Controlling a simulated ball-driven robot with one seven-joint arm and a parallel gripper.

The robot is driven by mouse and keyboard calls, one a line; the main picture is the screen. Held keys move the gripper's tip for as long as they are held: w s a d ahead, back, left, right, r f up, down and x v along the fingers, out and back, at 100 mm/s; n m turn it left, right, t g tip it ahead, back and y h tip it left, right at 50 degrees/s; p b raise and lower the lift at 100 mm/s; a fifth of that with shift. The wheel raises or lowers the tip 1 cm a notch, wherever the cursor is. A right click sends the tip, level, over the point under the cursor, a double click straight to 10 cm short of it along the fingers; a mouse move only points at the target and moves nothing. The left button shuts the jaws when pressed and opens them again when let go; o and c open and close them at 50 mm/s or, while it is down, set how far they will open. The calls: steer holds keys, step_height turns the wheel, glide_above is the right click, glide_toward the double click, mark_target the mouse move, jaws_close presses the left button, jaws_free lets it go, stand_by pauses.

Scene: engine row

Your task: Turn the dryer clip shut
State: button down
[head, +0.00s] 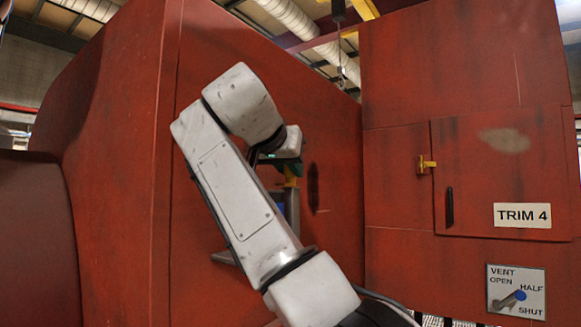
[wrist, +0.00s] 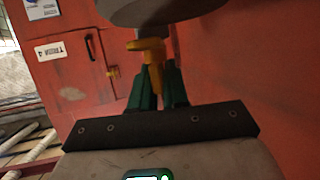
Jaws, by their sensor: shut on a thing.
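The yellow dryer clip (wrist: 150,48) shows in the wrist view, just under the grey round body of the dryer (wrist: 150,10). My gripper (wrist: 157,74) has dark green fingers, shut on the yellow clip from either side. In the head view, my white arm hides most of the spot. Only a bit of the yellow clip (head: 291,172) shows there, by the green of my gripper (head: 272,159), above a grey-blue upright part of the dryer (head: 291,208). The clip's exact angle is hard to tell.
Red panels stand behind and left of my arm. To the right is a red door with a TRIM 4 label (head: 522,215), a yellow latch (head: 427,164) and a dark handle (head: 449,207). Below is a vent plate (head: 516,291) with a blue-tipped lever. Open space shows above the panels.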

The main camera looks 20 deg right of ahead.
steer(key=shift+m+g+h, duration=0.9)
steer(key=shift+m, duration=0.2)
steer(key=shift+m+g+h, duration=0.3)
steer(key=shift+m+g, duration=0.1)
steer(key=c, duration=1.2)
jaws_free()
steer(key=b+v, duration=0.1)
steer(key=v, duration=1)
steer(key=shift+d, duration=0.1)
